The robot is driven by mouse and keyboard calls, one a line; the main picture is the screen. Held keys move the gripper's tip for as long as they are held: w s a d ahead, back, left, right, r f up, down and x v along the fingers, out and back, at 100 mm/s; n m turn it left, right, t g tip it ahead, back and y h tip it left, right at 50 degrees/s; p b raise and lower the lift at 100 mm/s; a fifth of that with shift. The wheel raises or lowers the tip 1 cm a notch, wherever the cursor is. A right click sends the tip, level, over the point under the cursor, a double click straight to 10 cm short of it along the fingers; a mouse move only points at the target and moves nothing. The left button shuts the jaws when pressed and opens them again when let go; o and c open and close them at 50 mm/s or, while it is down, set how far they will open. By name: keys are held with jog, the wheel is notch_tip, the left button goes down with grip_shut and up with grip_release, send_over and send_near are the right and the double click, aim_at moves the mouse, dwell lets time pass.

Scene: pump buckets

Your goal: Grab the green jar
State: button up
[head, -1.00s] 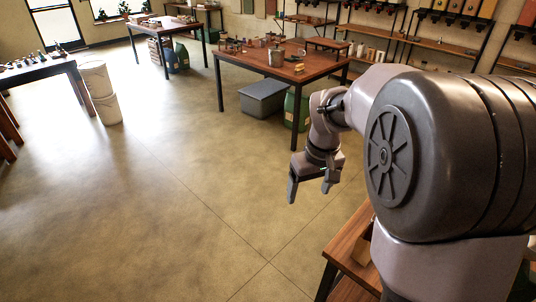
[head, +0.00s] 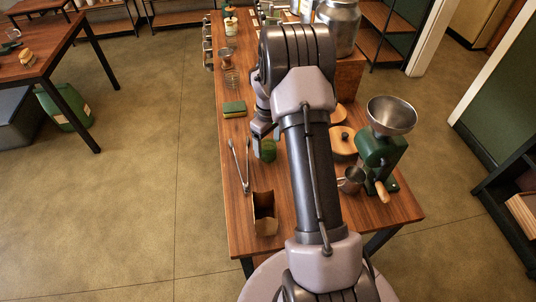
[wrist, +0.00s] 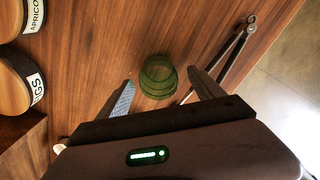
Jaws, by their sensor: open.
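A small green glass jar (head: 268,150) stands on the wooden table, just beside my arm in the head view. In the wrist view the jar (wrist: 157,77) lies ahead of my gripper (wrist: 160,88), between the lines of its two fingers. My gripper is open and empty, with its fingers spread. In the head view my gripper (head: 263,134) is partly hidden by my arm and hangs close above the jar. I cannot tell how far the fingertips are above it.
Metal tongs (wrist: 222,58) lie close beside the jar. Labelled lidded canisters (wrist: 14,80) stand on the other side. A green grinder (head: 380,158), an open paper bag (head: 265,213) and a sponge (head: 234,109) are on the table (head: 240,237).

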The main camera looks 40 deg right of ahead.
notch_tip(320, 180, down, 4)
jog(key=shift+d+r+b, duration=0.1)
jog(key=shift+r+b, duration=0.1)
jog(key=shift+b, duration=0.35)
jog(key=shift+w+r, duration=0.1)
jog(key=shift+r, duration=0.05)
jog(key=c, duration=1.7)
